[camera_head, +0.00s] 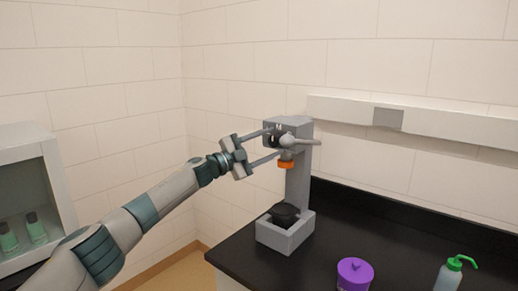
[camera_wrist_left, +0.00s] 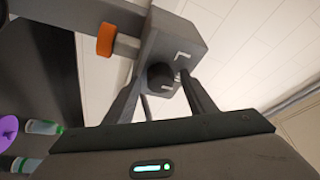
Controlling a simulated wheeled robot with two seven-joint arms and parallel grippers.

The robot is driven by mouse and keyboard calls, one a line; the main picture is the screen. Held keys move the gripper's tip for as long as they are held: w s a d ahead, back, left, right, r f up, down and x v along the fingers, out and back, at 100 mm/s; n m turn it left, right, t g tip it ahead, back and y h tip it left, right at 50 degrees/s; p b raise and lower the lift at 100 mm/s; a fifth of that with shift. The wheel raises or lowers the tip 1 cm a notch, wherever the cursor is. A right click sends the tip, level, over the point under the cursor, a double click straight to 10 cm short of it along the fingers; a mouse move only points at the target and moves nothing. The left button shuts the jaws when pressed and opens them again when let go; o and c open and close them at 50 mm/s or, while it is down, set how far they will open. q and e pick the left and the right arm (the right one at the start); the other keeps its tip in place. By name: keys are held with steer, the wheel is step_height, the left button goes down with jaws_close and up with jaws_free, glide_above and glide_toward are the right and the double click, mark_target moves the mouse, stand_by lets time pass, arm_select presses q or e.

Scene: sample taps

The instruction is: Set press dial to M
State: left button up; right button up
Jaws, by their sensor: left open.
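The grey press (camera_head: 298,185) stands on the black bench, with an orange collar (camera_head: 286,165) under its head; the collar also shows in the left wrist view (camera_wrist_left: 105,39). The dark round dial (camera_wrist_left: 160,77) is on the face of the press head, with white marks beside it that I cannot read surely. My left gripper (camera_head: 273,144) is open at the press head. In the left wrist view its fingers lie either side of the dial; I cannot tell whether they touch it. The dial's pointer is not clear. My right gripper is not in view.
A purple lidded jar (camera_head: 355,273) and a green-capped wash bottle (camera_head: 450,273) stand at the front right of the black bench (camera_head: 375,225). A cabinet with bottles (camera_head: 40,150) is at left.

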arm_select(q)
steer(key=shift+a, duration=0.15)
steer(key=shift+b+v, duration=0.35)
steer(key=shift+v, duration=0.55)
steer(key=b+v, duration=0.4)
steer(key=v, duration=1.1)
steer(key=shift+s, duration=0.25)
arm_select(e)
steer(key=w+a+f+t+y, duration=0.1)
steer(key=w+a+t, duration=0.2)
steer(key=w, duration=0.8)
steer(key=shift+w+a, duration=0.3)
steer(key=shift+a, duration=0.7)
arm_select(q)
steer(key=shift+f, duration=0.15)
